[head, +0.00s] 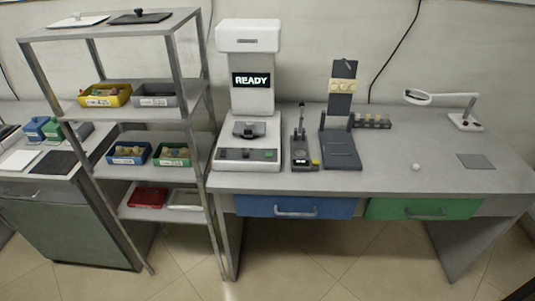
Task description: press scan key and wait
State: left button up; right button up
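A white scanner (249,38) stands on the grey workbench, left of its middle. Its dark screen (251,80) reads READY in pale letters. A dark holder or stage (249,130) sits on its base under the column. The front panel of the base has a green key (270,155) at the right and a darker strip further left; any labels are too small to read. Neither of my grippers shows in the head view, and nothing touches the scanner.
A small dark device (301,150) and a dark stand (341,150) are right of the scanner. A metal shelf rack (180,108) with bins rises close on its left. The bench's front right (400,182) is mostly clear, with a small white ball (415,167) behind.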

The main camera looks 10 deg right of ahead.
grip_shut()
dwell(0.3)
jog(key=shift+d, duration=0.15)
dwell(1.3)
